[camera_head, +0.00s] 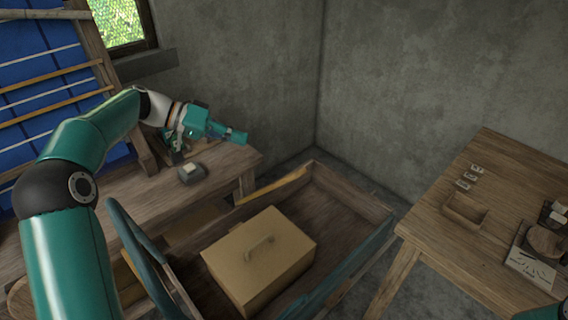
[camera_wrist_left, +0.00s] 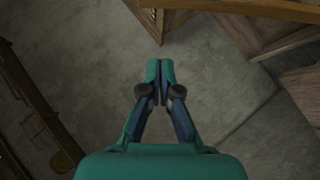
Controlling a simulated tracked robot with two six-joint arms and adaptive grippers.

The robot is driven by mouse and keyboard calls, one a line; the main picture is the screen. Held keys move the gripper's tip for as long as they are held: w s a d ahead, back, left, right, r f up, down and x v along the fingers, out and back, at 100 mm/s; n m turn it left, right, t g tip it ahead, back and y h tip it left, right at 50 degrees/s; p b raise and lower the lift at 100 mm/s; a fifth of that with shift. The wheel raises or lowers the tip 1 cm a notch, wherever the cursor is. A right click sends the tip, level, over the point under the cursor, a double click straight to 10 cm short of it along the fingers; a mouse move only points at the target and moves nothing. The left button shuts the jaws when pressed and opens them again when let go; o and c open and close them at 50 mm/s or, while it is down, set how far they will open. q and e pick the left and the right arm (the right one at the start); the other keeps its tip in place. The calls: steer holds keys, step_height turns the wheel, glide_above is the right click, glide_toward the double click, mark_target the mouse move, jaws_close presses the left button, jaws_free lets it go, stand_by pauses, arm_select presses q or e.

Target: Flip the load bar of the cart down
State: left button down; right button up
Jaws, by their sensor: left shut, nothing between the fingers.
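The wooden cart (camera_head: 345,189) stands in the middle of the head view, with a tan lidded box (camera_head: 262,262) inside it. A raised teal bar (camera_head: 140,248) slants along the cart's near left side. A yellow bar (camera_head: 275,186) lies along its far left edge. I cannot tell for sure which of the two is the load bar. My left gripper (camera_head: 238,136) is shut and empty, above and beyond the cart's far left side, apart from both bars. Its closed fingers also show in the left wrist view (camera_wrist_left: 160,70), over bare floor.
A wooden bench (camera_head: 225,165) with a small grey block (camera_head: 191,173) stands behind the cart at left, near the loom (camera_head: 50,85). A table (camera_head: 440,250) with small items stands at right. Concrete walls close the back.

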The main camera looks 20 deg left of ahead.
arm_select(q)
steer(key=x, duration=0.3)
steer(key=s+p+x, duration=0.1)
steer(key=x, duration=0.3)
steer(key=p+x, duration=0.1)
steer(key=x, duration=0.3)
steer(key=shift+s+d+f, duration=0.1)
steer(key=shift+d+f, duration=0.2)
steer(key=shift+f, duration=0.15)
steer(key=shift+s+d+f, duration=0.3)
steer(key=shift+d+f, duration=0.25)
steer(key=shift+d, duration=0.05)
arm_select(e)
step_height(320, 180, up, 2)
steer(key=shift+r, duration=0.1)
